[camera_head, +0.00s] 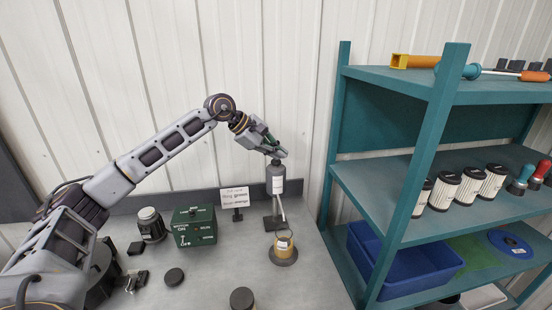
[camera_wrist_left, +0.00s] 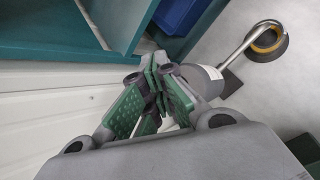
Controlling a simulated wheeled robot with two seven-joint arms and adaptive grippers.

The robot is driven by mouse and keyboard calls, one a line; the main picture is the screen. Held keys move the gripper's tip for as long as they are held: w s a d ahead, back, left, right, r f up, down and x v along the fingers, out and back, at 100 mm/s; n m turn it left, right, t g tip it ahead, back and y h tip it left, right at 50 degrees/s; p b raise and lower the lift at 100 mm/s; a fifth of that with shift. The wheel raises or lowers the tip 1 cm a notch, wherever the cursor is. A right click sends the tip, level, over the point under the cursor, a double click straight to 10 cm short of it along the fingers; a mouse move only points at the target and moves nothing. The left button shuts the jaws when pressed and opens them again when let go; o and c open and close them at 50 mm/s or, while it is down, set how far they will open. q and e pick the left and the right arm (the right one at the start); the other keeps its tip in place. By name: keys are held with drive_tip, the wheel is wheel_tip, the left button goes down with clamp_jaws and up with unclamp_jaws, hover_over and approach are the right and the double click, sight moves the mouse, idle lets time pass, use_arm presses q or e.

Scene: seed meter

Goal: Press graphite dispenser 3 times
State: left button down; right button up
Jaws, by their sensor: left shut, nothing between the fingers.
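The graphite dispenser (camera_head: 276,181) is a dark grey bottle with a white label, held upright on a stand at the back right of the bench. A thin pale spout slants down from it toward a yellow-tan cup (camera_head: 283,250) on a dark round base. My left gripper (camera_head: 279,154) is shut and empty, with its fingertips just over the dispenser's top. I cannot tell whether they touch it. In the left wrist view the shut green-padded fingers (camera_wrist_left: 160,78) partly hide the dispenser (camera_wrist_left: 208,82). My right gripper is out of view.
A green box (camera_head: 194,227), a small motor-like unit (camera_head: 151,225) and a text sign (camera_head: 235,195) stand left of the dispenser. Dark round pieces (camera_head: 242,298) lie toward the front. A teal shelf (camera_head: 418,148) with a blue bin (camera_head: 402,262) stands close on the right.

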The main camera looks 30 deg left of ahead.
use_arm(q)
drive_tip(key=shift+f, duration=0.2)
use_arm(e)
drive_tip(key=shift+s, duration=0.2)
use_arm(q)
drive_tip(key=shift+r, duration=0.2)
drive_tip(key=shift+r+p, duration=0.9)
drive_tip(key=shift+r, duration=0.3)
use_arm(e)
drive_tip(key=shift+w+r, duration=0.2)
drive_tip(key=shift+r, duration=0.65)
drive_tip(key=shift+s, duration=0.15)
